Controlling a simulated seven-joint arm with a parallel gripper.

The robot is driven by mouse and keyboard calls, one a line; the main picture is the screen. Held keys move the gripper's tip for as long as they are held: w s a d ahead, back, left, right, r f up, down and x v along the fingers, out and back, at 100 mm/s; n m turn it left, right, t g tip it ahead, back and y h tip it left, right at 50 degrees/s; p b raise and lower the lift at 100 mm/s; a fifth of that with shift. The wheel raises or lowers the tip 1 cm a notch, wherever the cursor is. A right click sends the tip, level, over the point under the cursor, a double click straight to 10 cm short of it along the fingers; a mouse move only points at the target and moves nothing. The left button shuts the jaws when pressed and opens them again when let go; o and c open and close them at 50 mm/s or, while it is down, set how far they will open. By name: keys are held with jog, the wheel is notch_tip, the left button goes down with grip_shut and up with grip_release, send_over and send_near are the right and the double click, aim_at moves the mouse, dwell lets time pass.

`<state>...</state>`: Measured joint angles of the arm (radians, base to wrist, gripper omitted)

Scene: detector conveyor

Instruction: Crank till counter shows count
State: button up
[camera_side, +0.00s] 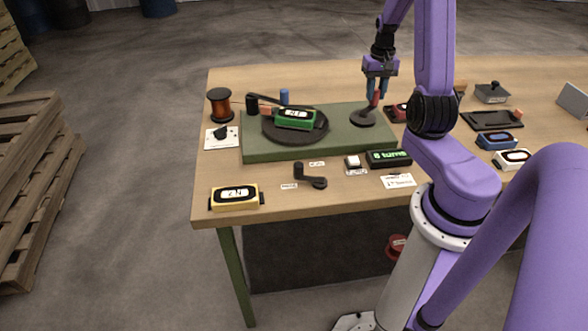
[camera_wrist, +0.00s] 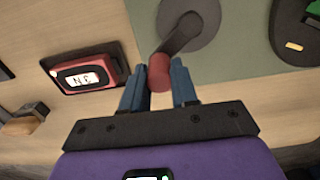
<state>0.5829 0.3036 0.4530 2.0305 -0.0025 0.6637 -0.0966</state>
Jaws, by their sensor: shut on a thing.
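My gripper (camera_side: 377,88) is at the right end of the green base (camera_side: 262,148), shut on the red crank handle (camera_side: 376,99). In the wrist view the handle (camera_wrist: 158,73) stands between the two blue fingers of my gripper (camera_wrist: 156,80). A dark crank arm (camera_wrist: 180,34) joins it to a round grey hub (camera_wrist: 203,20); the hub (camera_side: 362,119) also shows in the side view. The counter (camera_side: 390,158) at the base's front edge shows green text that looks like "8 turns". A white card (camera_side: 398,180) lies before it, its writing too small to read surely.
A green meter (camera_side: 295,118) sits on the dark turntable (camera_side: 270,130). A copper spool (camera_side: 220,104), a yellow meter (camera_side: 235,196), a small black crank (camera_side: 312,177) and a white button box (camera_side: 353,162) are around the base. A red meter (camera_wrist: 85,74) lies close beside my gripper.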

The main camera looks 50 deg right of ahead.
jog(key=shift+s+a, duration=0.3)
jog(key=shift+s, duration=0.6)
jog(key=shift+s+a, duration=0.6)
jog(key=shift+s, duration=0.25)
jog(key=shift+w+d, duration=0.1)
jog(key=shift+d, duration=0.05)
jog(key=o, duration=0.8)
notch_tip(320, 180, up, 8)
